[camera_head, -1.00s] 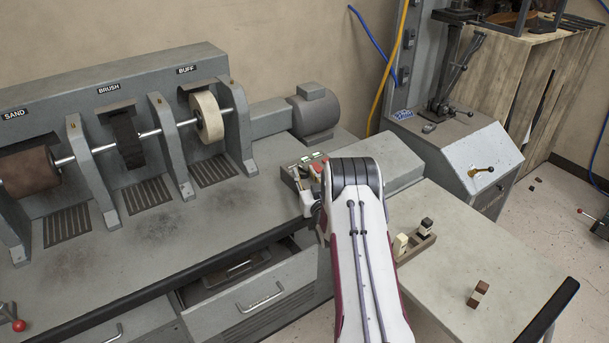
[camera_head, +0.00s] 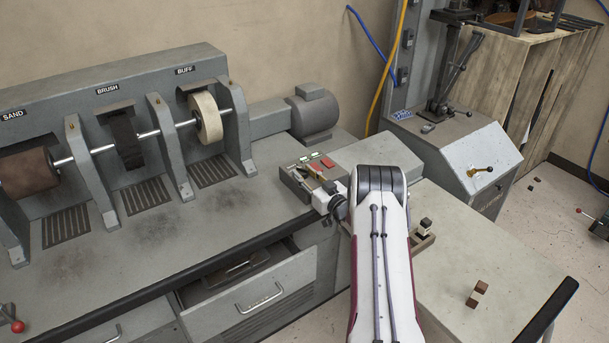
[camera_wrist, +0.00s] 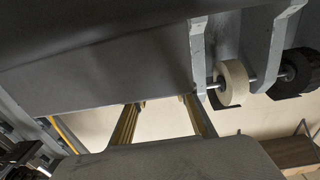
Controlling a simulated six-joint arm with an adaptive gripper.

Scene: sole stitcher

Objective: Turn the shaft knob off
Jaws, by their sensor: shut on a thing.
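The control box (camera_head: 290,176) stands on the right end of the grey machine bench. Its top carries a red button (camera_head: 327,162), green-and-white labels and a small brass-coloured knob (camera_head: 312,172), which I take for the shaft knob. My gripper (camera_head: 322,187) is low at the right side of the box, shut, with its tips at the knob. The exact contact is too small to see, and my wrist partly hides the box's right side. In the wrist view I cannot make out the knob.
The sand, brush and buff wheels (camera_head: 207,117) sit on one shaft at the left; the buff wheel also shows in the wrist view (camera_wrist: 232,82). A motor (camera_head: 314,113) stands behind the box. A drawer (camera_head: 262,290) is open below.

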